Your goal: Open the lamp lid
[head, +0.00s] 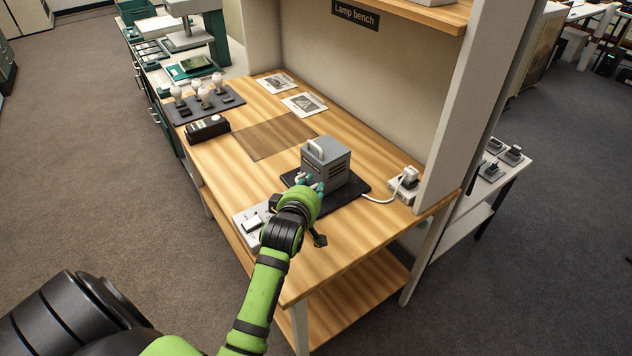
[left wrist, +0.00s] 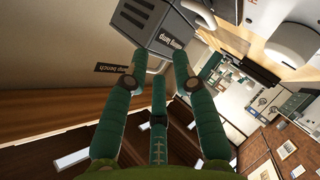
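The lamp (head: 325,163) is a grey box with slotted vents and a light handle (head: 314,149) at its upper left. It stands on a black mat (head: 352,190) on the wooden bench, and its lid looks shut. My left gripper (head: 312,183) is at the lower front of the lamp, below the handle. In the left wrist view the lamp (left wrist: 150,22) appears upside down at the top, beyond the spread green fingers of my left gripper (left wrist: 160,78). The fingers are apart with nothing clearly held between them; contact with the lamp is unclear. My right gripper is not in view.
A white switch box (head: 252,221) lies left of my forearm, partly hidden. A socket block with a plug (head: 405,184) is right of the lamp. Several bulbs stand on a dark tray (head: 232,97) at the back left, near a black case (head: 207,129). The brown mat (head: 270,138) is clear.

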